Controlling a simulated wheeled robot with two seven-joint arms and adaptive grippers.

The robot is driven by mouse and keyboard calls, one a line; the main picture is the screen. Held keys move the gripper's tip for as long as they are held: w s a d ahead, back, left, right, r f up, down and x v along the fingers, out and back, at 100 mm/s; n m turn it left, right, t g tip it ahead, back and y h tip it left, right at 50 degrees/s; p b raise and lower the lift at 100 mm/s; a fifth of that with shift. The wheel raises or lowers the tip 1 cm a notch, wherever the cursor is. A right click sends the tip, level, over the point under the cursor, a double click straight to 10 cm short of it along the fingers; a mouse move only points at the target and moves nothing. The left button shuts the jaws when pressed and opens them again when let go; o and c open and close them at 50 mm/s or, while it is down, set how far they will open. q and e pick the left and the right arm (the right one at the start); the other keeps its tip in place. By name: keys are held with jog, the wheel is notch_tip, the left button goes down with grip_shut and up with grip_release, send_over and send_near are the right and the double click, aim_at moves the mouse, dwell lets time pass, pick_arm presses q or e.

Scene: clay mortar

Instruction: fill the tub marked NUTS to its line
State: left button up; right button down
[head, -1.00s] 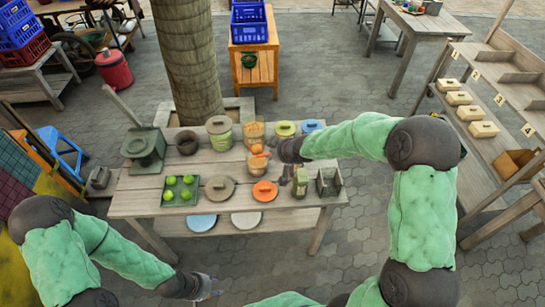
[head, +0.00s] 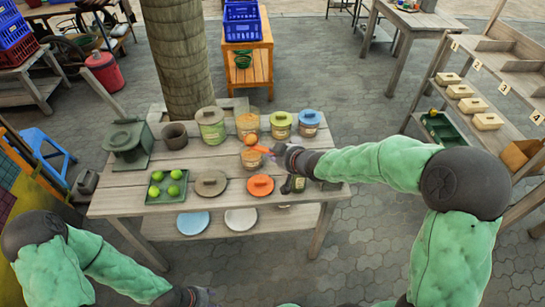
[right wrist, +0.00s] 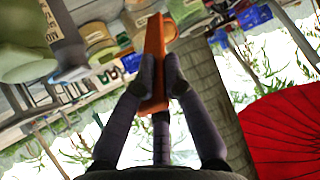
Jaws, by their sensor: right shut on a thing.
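My right gripper (head: 275,151) is shut on an orange scoop (head: 258,150), seen in the right wrist view as an orange-brown handle (right wrist: 155,65) between the fingers. In the head view the scoop is tilted above or beside a small clear tub (head: 252,163); I cannot tell whether they touch. Behind it stand a clear tub with orange contents (head: 247,125), a green labelled tub (head: 211,130), a yellow-green-lidded tub (head: 281,126) and a blue-lidded tub (head: 309,126). I cannot read which is marked NUTS, and no fill line shows. My left gripper (head: 200,298) is low at the bottom edge, partly cut off.
The wooden table (head: 110,204) also carries a green tray (head: 151,198) of limes, a dark pot (head: 175,136), a grey-green stand (head: 128,145), a brown lid (head: 210,184) and an orange lid (head: 260,185). Shelving (head: 490,80) stands right. Paving in front is clear.

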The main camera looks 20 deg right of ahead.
notch_tip(320, 180, down, 6)
jog(key=s+t+y+b, duration=0.1)
jog(key=t+b, duration=0.2)
jog(key=b, duration=0.7)
jog(key=shift+s+d+t, duration=0.2)
jog(key=shift+s+t, duration=0.15)
jog(key=shift+t, duration=0.05)
